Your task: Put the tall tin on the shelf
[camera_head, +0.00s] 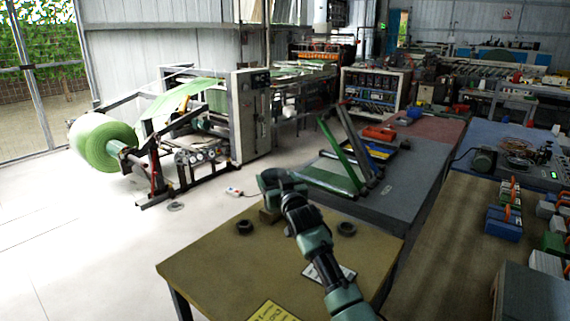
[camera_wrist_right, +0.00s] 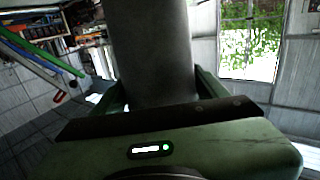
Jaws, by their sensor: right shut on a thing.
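My right gripper (camera_head: 268,183) is over the far part of the tan table (camera_head: 205,262). In the right wrist view, it is shut on a plain grey cylinder (camera_wrist_right: 155,50), apparently the tall tin, which stands up between the two fingers. Its top runs out of the picture. In the head view I cannot clearly separate the tin from the gripper. A pale cabinet with shelves (camera_head: 402,84), holding blue and dark items, stands at the back; I cannot tell whether it is the task's shelf. My left gripper is not in view.
Two dark rings (camera_head: 245,227) (camera_head: 346,230), a small brown block (camera_head: 267,216), a white-edged card (camera_head: 318,274) and a yellow sign (camera_head: 271,313) lie on the tan table. A grey bench (camera_head: 405,185) with a green frame adjoins behind. Pale floor on the left is open.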

